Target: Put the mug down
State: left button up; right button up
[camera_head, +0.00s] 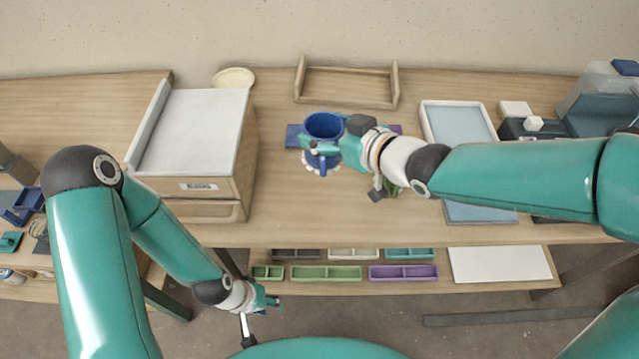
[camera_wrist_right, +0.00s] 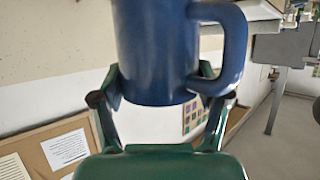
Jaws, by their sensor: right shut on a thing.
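The blue mug (camera_head: 323,125) is upright with its open top showing in the head view. My right gripper (camera_head: 328,152) is shut on it from the front right. In the right wrist view the mug (camera_wrist_right: 155,50) stands between the two fingers (camera_wrist_right: 162,98), with its handle on the right side of the picture. Whether the mug's base touches anything below is hidden by the gripper. My left gripper (camera_head: 262,302) is low in front of the table edge, away from the mug; its finger gap is too small to make out.
A wooden rack (camera_head: 347,88) stands behind. A white-topped wooden box (camera_head: 195,130) is left; a pale blue tray (camera_head: 459,125) is right. Small coloured trays (camera_head: 326,273) sit on the lower shelf.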

jog(key=shift+w+a+f, duration=0.1)
jog(key=shift+w+a, duration=0.05)
jog(key=shift+f, duration=9.65)
jog(key=shift+f, duration=0.1)
jog(key=o, duration=1.4)
